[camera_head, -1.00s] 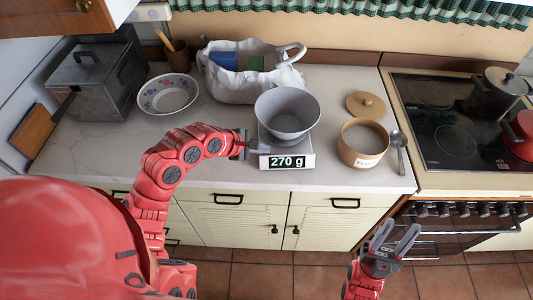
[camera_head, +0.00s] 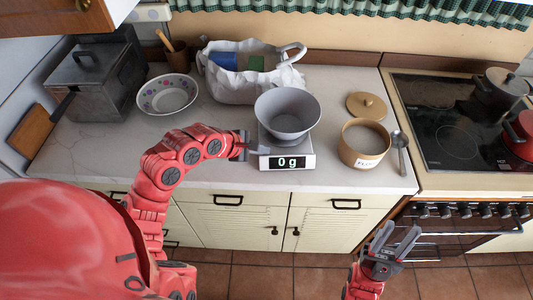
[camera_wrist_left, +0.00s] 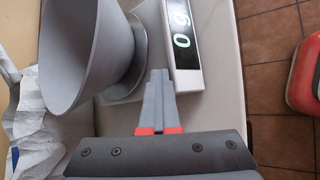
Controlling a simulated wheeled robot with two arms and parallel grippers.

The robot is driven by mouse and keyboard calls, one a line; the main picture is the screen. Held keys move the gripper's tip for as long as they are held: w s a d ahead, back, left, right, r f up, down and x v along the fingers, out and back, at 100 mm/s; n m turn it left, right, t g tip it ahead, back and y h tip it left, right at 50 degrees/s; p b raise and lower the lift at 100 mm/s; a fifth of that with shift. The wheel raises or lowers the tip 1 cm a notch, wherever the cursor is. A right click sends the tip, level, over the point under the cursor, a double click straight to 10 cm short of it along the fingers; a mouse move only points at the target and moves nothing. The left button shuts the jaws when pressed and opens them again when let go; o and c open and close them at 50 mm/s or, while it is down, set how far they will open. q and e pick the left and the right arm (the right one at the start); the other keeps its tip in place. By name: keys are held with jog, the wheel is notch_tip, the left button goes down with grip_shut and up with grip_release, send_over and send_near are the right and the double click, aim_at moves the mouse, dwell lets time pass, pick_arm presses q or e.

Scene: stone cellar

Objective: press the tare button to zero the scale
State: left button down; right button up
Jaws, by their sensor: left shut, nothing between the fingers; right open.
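The kitchen scale (camera_head: 304,154) stands near the front of the counter with a grey bowl (camera_head: 287,112) on it. Its display (camera_head: 286,162) reads 0 g; the display also shows in the left wrist view (camera_wrist_left: 181,38). My left gripper (camera_head: 250,149) is shut and empty, its fingertips at the left side of the scale. In the left wrist view the closed fingertips (camera_wrist_left: 158,76) are beside the display, between it and the bowl. The tare button is not visible; the fingers may cover it. My right gripper (camera_head: 397,240) is open and empty, low in front of the cabinets.
A flour canister (camera_head: 361,148), its lid (camera_head: 366,105) and a spoon (camera_head: 399,150) are right of the scale. A white bag (camera_head: 250,88) stands behind, a patterned bowl (camera_head: 167,95) and metal box (camera_head: 95,82) at left. The stove (camera_head: 440,148) is at right.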

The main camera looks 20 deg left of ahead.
pick_arm(q)
jog(key=shift+r, duration=0.75)
notch_tip(320, 180, up, 5)
jog(key=shift+r+p, duration=0.1)
jog(key=shift+p, duration=0.35)
dwell(0.7)
